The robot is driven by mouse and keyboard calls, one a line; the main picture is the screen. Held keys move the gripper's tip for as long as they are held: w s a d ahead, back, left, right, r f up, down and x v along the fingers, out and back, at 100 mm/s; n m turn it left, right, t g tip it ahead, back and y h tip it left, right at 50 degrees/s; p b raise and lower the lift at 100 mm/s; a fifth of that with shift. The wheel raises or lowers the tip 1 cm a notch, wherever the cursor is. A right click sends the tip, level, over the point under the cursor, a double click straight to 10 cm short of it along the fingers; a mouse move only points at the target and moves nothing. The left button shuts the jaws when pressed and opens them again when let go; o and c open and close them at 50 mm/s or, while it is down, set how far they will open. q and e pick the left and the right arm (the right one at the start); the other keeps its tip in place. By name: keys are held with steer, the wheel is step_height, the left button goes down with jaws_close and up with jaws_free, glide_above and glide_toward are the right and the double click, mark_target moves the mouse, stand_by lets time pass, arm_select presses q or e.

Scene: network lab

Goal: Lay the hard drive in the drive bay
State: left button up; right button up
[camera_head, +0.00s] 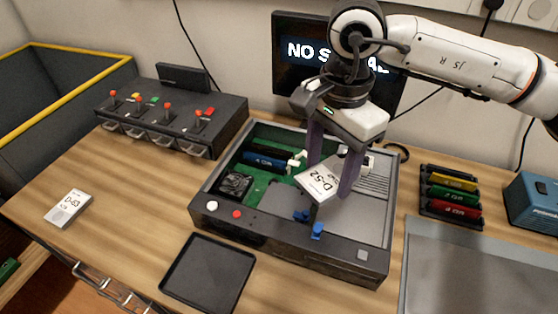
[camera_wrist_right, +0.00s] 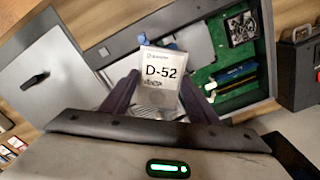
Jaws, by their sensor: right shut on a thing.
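The hard drive labelled D-52 (camera_head: 320,183) is held tilted between the purple fingers of my right gripper (camera_head: 331,175), above the open chassis (camera_head: 208,206). In the right wrist view the drive (camera_wrist_right: 161,78) shows its label upright between the fingertips (camera_wrist_right: 155,90). The drive bay appears to be the grey recessed area (camera_head: 284,203) in the front right part of the chassis, by blue latches (camera_head: 316,231); the drive and gripper hide part of it. My left gripper is out of view.
A second drive labelled D-63 (camera_head: 68,208) lies on the table at the left. An empty black tray (camera_head: 207,272) lies in front of the chassis. A switch box (camera_head: 172,121) stands back left; a rack of coloured modules (camera_head: 450,193) stands at the right.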

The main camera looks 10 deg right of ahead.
steer(key=m, duration=0.2)
steer(key=w+a+m, duration=0.1)
steer(key=m, duration=0.1)
steer(key=shift+w+a+f+m, duration=0.1)
steer(key=shift+f+m, duration=0.1)
steer(key=shift+m, duration=0.1)
steer(key=shift+w+a+f+m, duration=0.1)
steer(key=shift+w+a+m, duration=0.05)
steer(key=shift+m, duration=0.45)
steer(key=shift+w+a+m, duration=0.1)
steer(key=shift+a+m, duration=0.05)
steer(key=shift+m, duration=0.45)
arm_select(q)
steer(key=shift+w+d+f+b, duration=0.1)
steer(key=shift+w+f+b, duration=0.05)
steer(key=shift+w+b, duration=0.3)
arm_select(e)
steer(key=w+a+f+m, duration=0.1)
steer(key=w+a+m, duration=0.1)
steer(key=m, duration=0.9)
steer(key=w+a+f+m, duration=0.1)
steer(key=w+a+m, duration=0.1)
steer(key=m, duration=0.9)
steer(key=shift+w+a+f, duration=0.25)
steer(key=shift+a+f, duration=0.1)
steer(key=shift+a, duration=0.45)
